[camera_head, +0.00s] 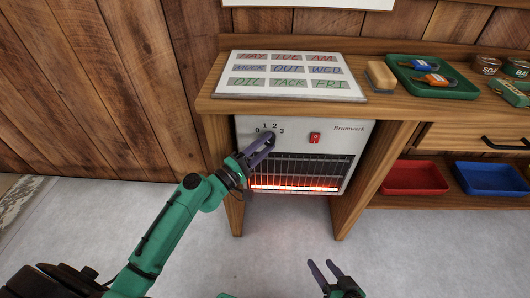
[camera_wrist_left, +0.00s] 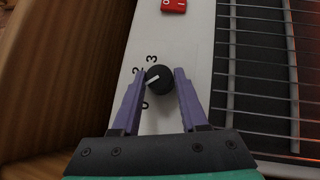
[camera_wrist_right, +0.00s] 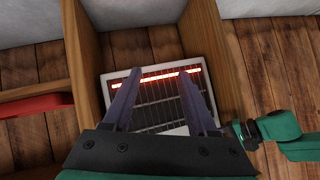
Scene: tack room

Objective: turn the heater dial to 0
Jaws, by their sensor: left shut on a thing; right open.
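The heater (camera_head: 352,150) is a white panel with a dark grille and a glowing red bar, set under the bench. Its dial (camera_wrist_left: 160,78) is a round black knob with a white pointer mark. In the left wrist view the pointer aims left and slightly down, between 0 and 2, at about where 1 lies; the 1 is hidden by a finger. My left gripper (camera_head: 272,142) is shut on the dial, a purple finger on each side; it also shows in the left wrist view (camera_wrist_left: 158,88). My right gripper (camera_head: 324,266) is open and empty, low in front of the heater.
A red switch (camera_head: 315,138) sits right of the dial. Above, the bench holds a lettered board (camera_head: 290,97), a sponge-like block (camera_head: 380,75) and a green tray (camera_head: 465,92). Red (camera_head: 413,191) and blue bins (camera_head: 492,179) stand on the shelf at right. Wooden legs flank the heater.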

